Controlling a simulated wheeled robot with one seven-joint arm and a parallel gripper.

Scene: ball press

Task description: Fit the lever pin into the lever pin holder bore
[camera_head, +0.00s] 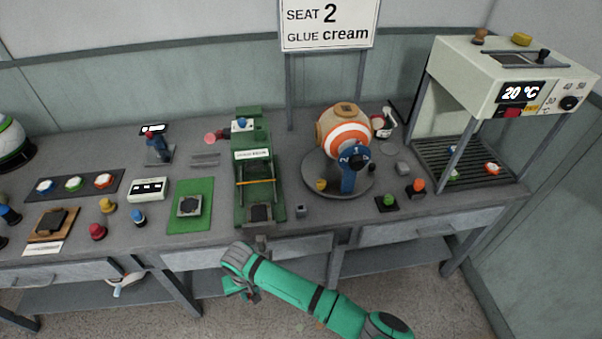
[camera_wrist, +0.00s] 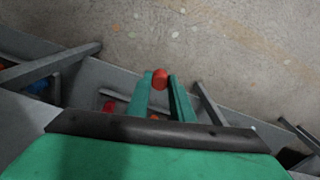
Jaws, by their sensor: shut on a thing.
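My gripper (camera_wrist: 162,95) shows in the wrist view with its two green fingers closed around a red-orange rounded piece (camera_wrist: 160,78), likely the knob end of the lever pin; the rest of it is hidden. In the head view, my gripper (camera_head: 241,289) hangs low in front of the bench edge, below the green press (camera_head: 275,190), and what it holds is too small to make out. The press stands on the bench with a dark block (camera_head: 260,213) at its front and a yellow bar across its middle. I cannot tell the pin holder bore apart.
The grey bench (camera_head: 330,224) has drawers along its front and a shelf below. Left of the press is a green mat (camera_head: 203,220); right of it is a round turntable (camera_head: 316,192) bearing an orange-and-white ball (camera_head: 335,118). An oven-like box (camera_head: 470,65) stands far right.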

